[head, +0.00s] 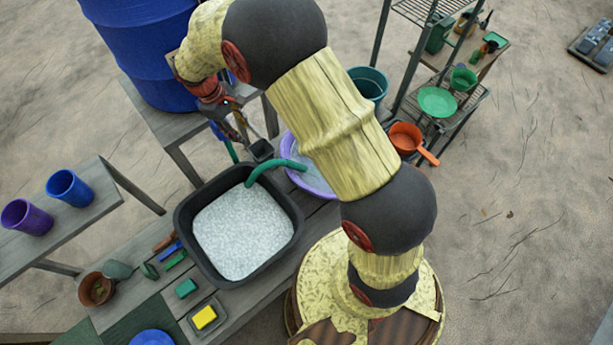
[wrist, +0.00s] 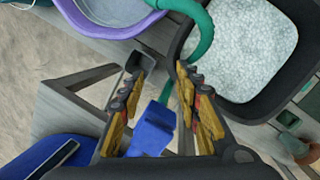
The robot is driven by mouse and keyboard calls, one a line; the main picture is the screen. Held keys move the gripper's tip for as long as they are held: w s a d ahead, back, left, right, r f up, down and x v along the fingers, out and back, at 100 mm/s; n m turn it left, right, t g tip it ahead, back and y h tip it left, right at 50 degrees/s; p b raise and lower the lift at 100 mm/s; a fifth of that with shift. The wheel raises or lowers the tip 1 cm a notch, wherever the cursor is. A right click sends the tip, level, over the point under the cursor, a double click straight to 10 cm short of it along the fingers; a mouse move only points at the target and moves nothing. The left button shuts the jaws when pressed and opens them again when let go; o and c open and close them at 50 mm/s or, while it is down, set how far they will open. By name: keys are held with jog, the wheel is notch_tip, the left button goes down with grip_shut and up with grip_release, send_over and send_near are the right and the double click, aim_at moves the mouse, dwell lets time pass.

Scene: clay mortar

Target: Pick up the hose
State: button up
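The green hose (head: 272,164) arches over the rim of a black tub (head: 186,236) of white granules toward a purple basin (head: 312,184). A short green length (head: 232,151) also shows below my gripper in the head view. My gripper (head: 244,136) is above the bench beside the blue barrel. In the wrist view my gripper (wrist: 160,72) has its fingers apart, with nothing visibly clamped. A blue fitting (wrist: 153,130) shows between the fingers; whether it touches them I cannot tell.
The blue barrel (head: 142,45) stands close to my gripper. A small dark square cup (head: 261,151) is just beyond the fingertips. Blue and purple cups (head: 70,187) stand on a left bench. A wire shelf (head: 415,10) is at the back right. The sandy ground at right is mostly open.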

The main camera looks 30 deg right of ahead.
aim_at(285, 162)
jog(key=shift+o, duration=0.7)
jog(key=s+d+f+m+h+b, duration=0.3)
jog(key=s+d+f+m+b, duration=0.4)
jog(key=f+b, duration=0.4)
jog(key=shift+s+f+m+t+h+b, duration=0.3)
jog(key=shift+m+b, duration=0.2)
jog(key=shift+b, duration=0.2)
jog(key=shift+s+d+f+m+b, duration=0.25)
jog(key=shift+d+m+b, duration=0.05)
jog(key=shift+b+x, duration=0.7)
jog(key=shift+x, duration=3.1)
jog(key=shift+s+d+r, duration=0.1)
jog(key=shift+s, duration=0.1)
jog(key=shift+c, duration=0.9)
grip_shut()
